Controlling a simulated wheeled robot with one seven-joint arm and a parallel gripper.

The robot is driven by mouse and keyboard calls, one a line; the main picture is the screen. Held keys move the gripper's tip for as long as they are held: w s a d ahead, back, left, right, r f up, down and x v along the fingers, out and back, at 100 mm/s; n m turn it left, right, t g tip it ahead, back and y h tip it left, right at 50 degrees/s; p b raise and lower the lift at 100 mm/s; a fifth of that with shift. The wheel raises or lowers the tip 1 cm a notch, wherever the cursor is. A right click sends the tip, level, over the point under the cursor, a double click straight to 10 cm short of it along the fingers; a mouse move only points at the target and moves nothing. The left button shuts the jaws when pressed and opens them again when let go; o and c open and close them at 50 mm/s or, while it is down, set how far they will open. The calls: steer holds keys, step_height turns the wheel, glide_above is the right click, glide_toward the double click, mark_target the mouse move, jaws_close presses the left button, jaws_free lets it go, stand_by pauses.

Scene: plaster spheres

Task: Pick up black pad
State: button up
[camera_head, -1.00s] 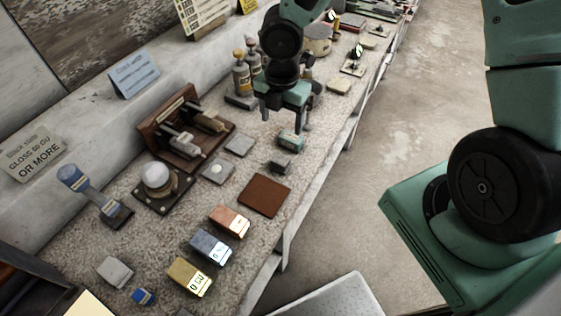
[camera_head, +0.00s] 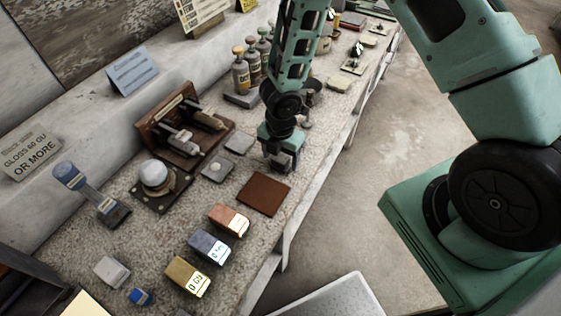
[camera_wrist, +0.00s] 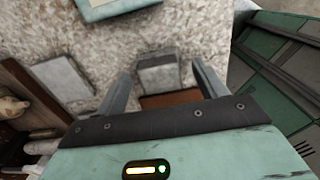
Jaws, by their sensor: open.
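The black pad looks like a small dark grey block with a paler side; in the wrist view the pad (camera_wrist: 158,74) lies on the speckled bench between my two fingers. My gripper (camera_wrist: 160,70) is open, with one finger on each side of the pad and visible gaps to it. In the head view my gripper (camera_head: 280,166) points down at the bench beside the brown square mat (camera_head: 263,194) and mostly hides the pad. I cannot tell how far the fingertips are above the bench.
The brown mat (camera_wrist: 170,99) lies close to the pad. A teal-edged block (camera_wrist: 112,8) lies on the other side. Flat grey tiles (camera_head: 218,168) and a wooden rack (camera_head: 186,128) stand to the left. Orange, blue and yellow boxes (camera_head: 189,276) stand nearer. The bench edge is at right.

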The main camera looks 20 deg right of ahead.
mark_target(281, 157)
steer(key=shift+f, duration=0.5)
steer(key=c, duration=1.1)
steer(key=shift+o, duration=0.2)
step_height(281, 157, up, 10)
steer(key=shift+r+p, duration=0.1)
steer(key=shift+p, duration=0.65)
steer(key=shift+o, duration=0.4)
